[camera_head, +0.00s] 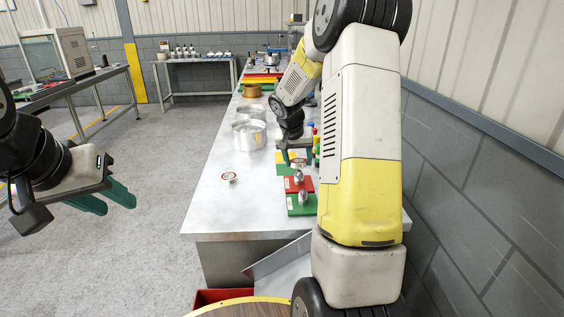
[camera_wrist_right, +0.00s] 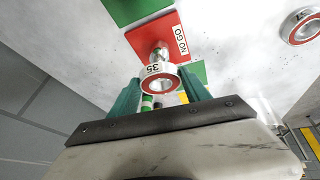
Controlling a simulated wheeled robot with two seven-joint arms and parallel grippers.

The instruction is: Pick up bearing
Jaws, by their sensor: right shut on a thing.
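My right gripper (camera_head: 295,157) is low over the worktable, at the row of gauge blocks. In the right wrist view its green fingers (camera_wrist_right: 164,92) are shut on a bearing (camera_wrist_right: 161,80), a silver ring with a red seal face marked "35". Just beyond it is a metal plug on a red block (camera_wrist_right: 165,35) labelled "NO GO"; I cannot tell whether they touch. Another red-faced bearing (camera_head: 229,178) lies on the bare tabletop, also in the wrist view (camera_wrist_right: 302,25). My left gripper (camera_head: 103,199) is open and empty, left of the table over the floor.
Green block (camera_head: 299,206) and red block (camera_head: 297,185) carry metal plugs on the worktable (camera_head: 215,205). Metal cylinders (camera_head: 249,134) and a brass ring (camera_head: 252,90) stand farther back. A red bin (camera_head: 215,298) is below the front edge. A wall runs along the right.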

